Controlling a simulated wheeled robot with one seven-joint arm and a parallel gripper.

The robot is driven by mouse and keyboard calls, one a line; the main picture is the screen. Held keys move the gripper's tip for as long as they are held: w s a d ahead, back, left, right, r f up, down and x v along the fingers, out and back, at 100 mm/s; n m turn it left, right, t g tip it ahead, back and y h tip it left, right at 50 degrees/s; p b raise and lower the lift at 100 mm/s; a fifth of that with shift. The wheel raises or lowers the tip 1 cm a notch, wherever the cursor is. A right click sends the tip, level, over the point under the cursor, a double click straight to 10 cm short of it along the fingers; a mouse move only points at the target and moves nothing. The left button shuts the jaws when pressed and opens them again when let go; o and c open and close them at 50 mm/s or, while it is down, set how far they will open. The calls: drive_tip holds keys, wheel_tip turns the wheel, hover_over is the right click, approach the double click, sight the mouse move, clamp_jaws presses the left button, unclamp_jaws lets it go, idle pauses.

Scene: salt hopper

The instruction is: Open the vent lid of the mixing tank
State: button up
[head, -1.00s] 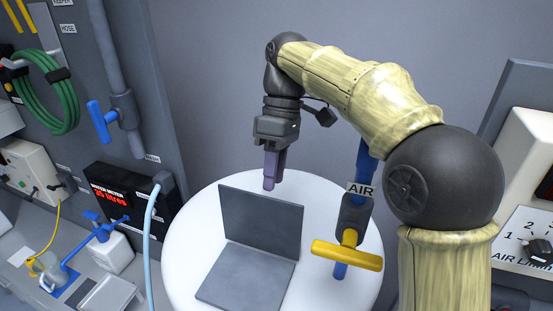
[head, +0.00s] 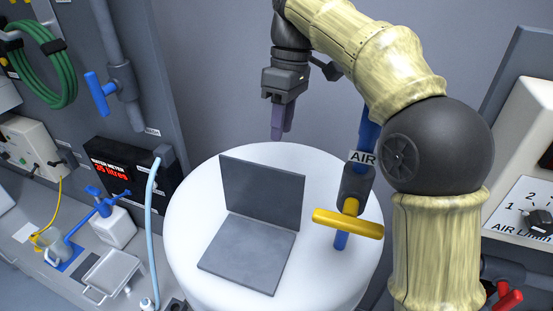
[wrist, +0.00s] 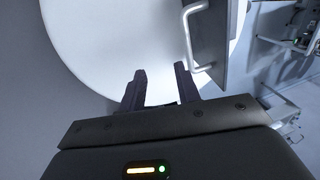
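The mixing tank (head: 190,235) is a round white vessel with a flat top. Its grey vent lid (head: 262,192) stands upright on the top, and a flat grey square plate (head: 248,252) lies in front of its base. In the wrist view the lid (wrist: 212,30) is at the upper right, with a pale bar handle (wrist: 189,40) on its back face. My gripper (head: 282,134) is above the tank's far edge, behind the lid and apart from it. In the wrist view its two dark fingers (wrist: 161,80) are spread with nothing between them.
A blue AIR pipe with a yellow valve handle (head: 348,222) stands at the tank's right. A pale blue hose (head: 149,225) rises at its left, near the water meter (head: 112,172). A grey wall lies behind; the space above the tank's left side is clear.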

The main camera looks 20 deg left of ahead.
drive_tip(key=w+d+r+m+t+b, duration=0.1)
drive_tip(key=w+d+r+t+b, duration=0.15)
drive_tip(key=w+t, duration=0.55)
drive_tip(key=w+d+r+m+t+b, duration=0.15)
drive_tip(key=w+d+r+t, duration=0.3)
drive_tip(key=w, duration=0.65)
drive_tip(key=w+d+r+n+t+y+b, duration=0.1)
drive_tip(key=w+d+r+n+t+b, duration=0.2)
drive_tip(key=r+t, duration=0.45)
drive_tip(key=s+a+r+n+t+y+b, duration=0.2)
drive_tip(key=s+a+r+n+y, duration=0.1)
drive_tip(key=r+n+y, duration=0.55)
drive_tip(key=s+a+f+n+g+y+b, duration=0.2)
drive_tip(key=s+a+n+g+y, duration=0.2)
drive_tip(key=s+n+g+y, duration=0.55)
wheel_tip(320, 180, down, 16)
drive_tip(key=s+n+g+h+b, duration=0.1)
drive_tip(key=s+n+g+h, duration=0.15)
drive_tip(key=n+g, duration=0.35)
drive_tip(key=s+d+f+g+b, duration=0.1)
drive_tip(key=s+d+f+g, duration=0.3)
drive_tip(key=s+f+g, duration=0.5)
wheel_tip(320, 180, down, 3)
drive_tip(key=shift+s+d+h, duration=0.3)
drive_tip(key=shift+s+h, duration=0.05)
drive_tip(key=shift+s, duration=0.45)
